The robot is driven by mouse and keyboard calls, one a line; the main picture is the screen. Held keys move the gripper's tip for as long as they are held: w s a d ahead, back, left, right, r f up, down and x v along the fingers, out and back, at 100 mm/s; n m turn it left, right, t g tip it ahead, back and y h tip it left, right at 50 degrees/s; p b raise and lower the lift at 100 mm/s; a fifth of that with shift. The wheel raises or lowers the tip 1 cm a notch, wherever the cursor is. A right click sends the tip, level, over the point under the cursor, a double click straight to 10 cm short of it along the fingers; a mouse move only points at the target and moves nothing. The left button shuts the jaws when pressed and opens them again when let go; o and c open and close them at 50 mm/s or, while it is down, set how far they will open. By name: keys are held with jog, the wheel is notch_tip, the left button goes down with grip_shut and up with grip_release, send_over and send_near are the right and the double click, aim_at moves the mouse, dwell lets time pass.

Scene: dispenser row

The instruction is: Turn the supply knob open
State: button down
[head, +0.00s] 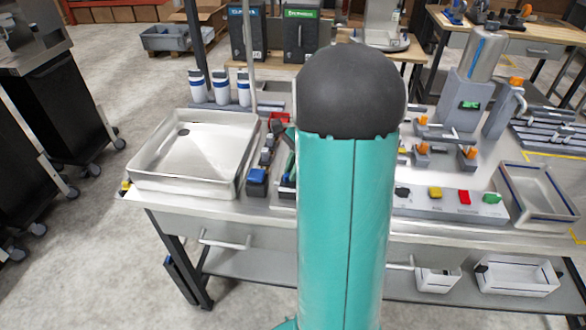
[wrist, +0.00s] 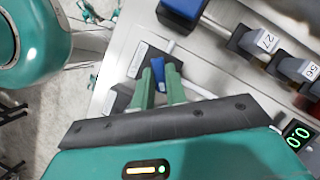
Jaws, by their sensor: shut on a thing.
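My gripper (wrist: 159,75) shows in the wrist view with its two green fingers shut on a narrow blue knob (wrist: 157,66). The knob sits on a dark fitting at the edge of the metal worktop, with a pale label beside it. It appears to be the supply knob; its marking is too small to read, and how far it is turned cannot be told. In the head view my teal arm hides most of the gripper and the knob.
Grey blocks (wrist: 262,40) with number tags and a bigger blue block (wrist: 182,10) stand close by. A lit display (wrist: 298,134) reads 0.0. In the head view a white tray (head: 145,176) is at left, with several white-and-blue bottles (head: 221,88) behind it.

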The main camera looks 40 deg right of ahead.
jog(key=n+g, duration=0.1)
jog(key=n, duration=0.1)
jog(key=n+g, duration=0.1)
jog(key=n, duration=0.2)
jog(key=shift+w+a+n, duration=0.1)
jog(key=shift+w+n, duration=0.1)
jog(key=shift+n, duration=0.1)
jog(key=shift+n+g+h, duration=0.3)
jog(key=shift+n+g, duration=0.6)
jog(key=shift+n, duration=1.4)
jog(key=c, duration=1.4)
grip_release()
jog(key=shift+a, duration=0.1)
jog(key=shift+c, duration=0.2)
jog(key=v, duration=1.4)
